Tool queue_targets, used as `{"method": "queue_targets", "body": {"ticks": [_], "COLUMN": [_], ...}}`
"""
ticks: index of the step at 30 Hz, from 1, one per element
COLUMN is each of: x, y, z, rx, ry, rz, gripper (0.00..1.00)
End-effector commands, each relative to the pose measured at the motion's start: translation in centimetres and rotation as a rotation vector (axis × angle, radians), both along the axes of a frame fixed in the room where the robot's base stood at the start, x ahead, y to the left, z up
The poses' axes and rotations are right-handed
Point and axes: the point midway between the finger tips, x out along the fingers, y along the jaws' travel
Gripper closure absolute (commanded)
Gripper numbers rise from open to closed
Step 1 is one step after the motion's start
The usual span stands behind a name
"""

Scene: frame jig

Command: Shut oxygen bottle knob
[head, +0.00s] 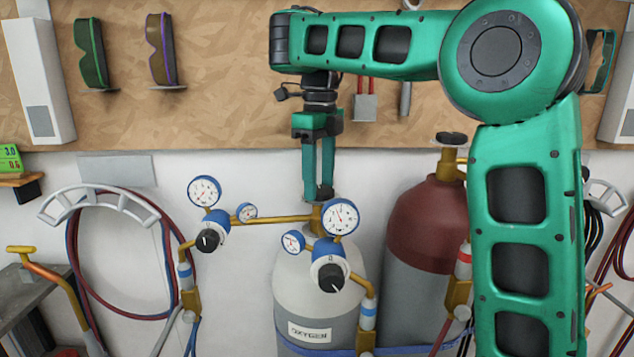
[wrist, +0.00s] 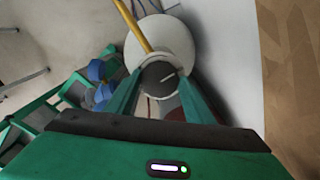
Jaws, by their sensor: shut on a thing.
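The oxygen bottle (head: 293,285) is a pale cylinder with an OXYGEN label, standing upright at the bottom middle of the head view. My gripper (head: 319,190) points straight down over its top, with the fingers close together at the valve. In the wrist view, the dark round knob (wrist: 160,78) with a light line on it sits between the two green fingers. The fingers are shut on opposite sides of the knob. The white bottle top (wrist: 160,30) shows behind it.
Gauges (head: 340,216) and a black regulator knob (head: 330,277) stand just in front of the valve. A brass pipe (head: 265,219) runs left from it. A red-topped bottle (head: 425,215) stands close on the right.

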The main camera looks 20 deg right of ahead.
Motion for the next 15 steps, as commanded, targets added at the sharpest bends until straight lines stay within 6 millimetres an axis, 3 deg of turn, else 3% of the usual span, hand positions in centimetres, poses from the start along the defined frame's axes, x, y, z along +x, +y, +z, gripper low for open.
{"method": "queue_targets", "body": {"ticks": [15], "x": [0.09], "y": [-0.25], "z": [-0.08], "rx": [-0.003], "ry": [-0.001], "rz": [-0.223], "gripper": [0.74]}}
